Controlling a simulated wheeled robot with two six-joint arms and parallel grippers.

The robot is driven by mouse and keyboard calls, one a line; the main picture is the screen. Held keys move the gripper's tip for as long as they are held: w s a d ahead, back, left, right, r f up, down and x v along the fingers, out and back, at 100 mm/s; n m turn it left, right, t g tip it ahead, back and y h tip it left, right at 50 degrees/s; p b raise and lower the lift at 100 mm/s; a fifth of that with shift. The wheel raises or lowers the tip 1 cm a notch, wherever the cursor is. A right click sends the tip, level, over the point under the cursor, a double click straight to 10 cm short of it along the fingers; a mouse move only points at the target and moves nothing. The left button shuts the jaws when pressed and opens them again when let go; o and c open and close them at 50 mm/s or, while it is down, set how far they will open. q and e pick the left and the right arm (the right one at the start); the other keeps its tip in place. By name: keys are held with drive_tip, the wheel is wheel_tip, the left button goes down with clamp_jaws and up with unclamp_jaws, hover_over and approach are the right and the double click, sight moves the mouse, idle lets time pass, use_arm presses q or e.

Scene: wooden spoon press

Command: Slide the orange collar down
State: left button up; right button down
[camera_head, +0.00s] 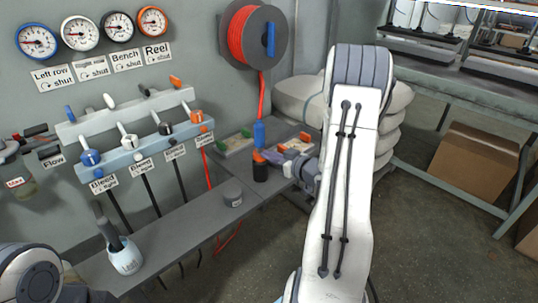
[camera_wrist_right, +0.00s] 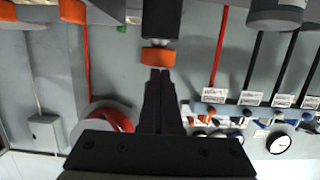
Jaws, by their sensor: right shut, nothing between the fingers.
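The orange collar (camera_head: 259,156) sits around the top of a black cylindrical body (camera_head: 260,173) at the bench's far end. In the right wrist view the orange collar (camera_wrist_right: 158,56) lies directly beyond my fingertips, with the black body (camera_wrist_right: 162,20) past it. My right gripper (camera_head: 270,156) reaches in from the right beside the collar. Its fingers (camera_wrist_right: 159,74) are shut with nothing between them, and the tips are at or very near the collar's edge. Whether they touch it I cannot tell. My left gripper is out of view; only part of my left arm shows at lower left.
A blue fitting (camera_head: 259,133) on a red hose from the reel (camera_head: 252,40) shows just above the collar. Small trays (camera_head: 234,144) lie behind it. A grey tin (camera_head: 232,195) and a white pot (camera_head: 124,258) stand along the bench. A valve manifold (camera_head: 130,150) is left.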

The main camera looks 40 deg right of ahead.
drive_tip(key=v, duration=1)
drive_tip(key=shift+s, duration=0.2)
drive_tip(key=shift+w+r, duration=0.1)
